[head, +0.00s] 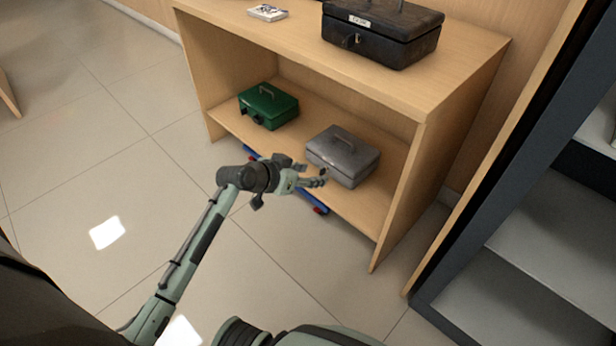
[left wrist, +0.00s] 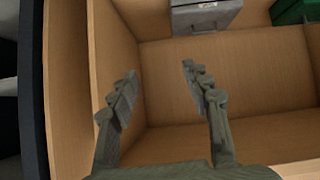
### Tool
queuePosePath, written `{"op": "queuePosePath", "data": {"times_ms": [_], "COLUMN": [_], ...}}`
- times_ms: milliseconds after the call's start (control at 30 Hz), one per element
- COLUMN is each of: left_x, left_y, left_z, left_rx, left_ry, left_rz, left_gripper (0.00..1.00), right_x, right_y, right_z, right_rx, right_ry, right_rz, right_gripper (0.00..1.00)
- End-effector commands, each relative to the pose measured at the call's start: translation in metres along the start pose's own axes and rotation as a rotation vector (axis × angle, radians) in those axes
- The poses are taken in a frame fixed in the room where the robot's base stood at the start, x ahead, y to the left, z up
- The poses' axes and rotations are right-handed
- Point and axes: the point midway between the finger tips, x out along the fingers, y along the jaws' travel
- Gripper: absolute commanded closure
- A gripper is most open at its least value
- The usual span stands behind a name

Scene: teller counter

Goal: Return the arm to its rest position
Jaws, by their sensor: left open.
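My left gripper (head: 318,178) is in front of the lower shelf, close to the grey cash box. It also shows in the left wrist view (left wrist: 160,88), its two fingers spread apart with nothing between them. Beyond the fingers in that view is bare wood of the shelf unit. My left arm (head: 195,245) reaches in from the lower left of the head view. My right gripper is not in these views.
The wooden shelf unit (head: 395,240) holds a grey box (head: 345,150) and a green box (head: 268,106) below. A black cash box (head: 385,32) stands on top. A dark cabinet (head: 545,150) stands at right. Blue and red items lie partly hidden below the shelf. Tiled floor at left is clear.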

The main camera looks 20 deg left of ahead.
Motion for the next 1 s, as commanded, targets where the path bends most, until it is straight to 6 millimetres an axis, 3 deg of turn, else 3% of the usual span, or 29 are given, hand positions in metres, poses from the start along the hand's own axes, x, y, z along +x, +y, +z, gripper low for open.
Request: {"op": "queuePosePath", "data": {"times_ms": [733, 867, 1000], "left_x": [-0.001, -0.006, -0.028], "left_y": [0.003, 0.011, 0.024], "left_z": [0.017, 0.066, 0.155], "left_rx": [-0.004, -0.016, -0.036], "left_ry": [-0.038, -0.144, -0.346], "left_rz": [-0.006, -0.026, -0.086], "left_gripper": [0.52, 0.52, 0.52], "right_x": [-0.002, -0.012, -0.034], "right_y": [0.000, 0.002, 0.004], "right_z": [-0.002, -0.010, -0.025], "right_rx": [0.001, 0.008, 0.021], "right_ry": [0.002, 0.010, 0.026], "right_rz": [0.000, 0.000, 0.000], "right_gripper": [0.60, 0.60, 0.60]}}
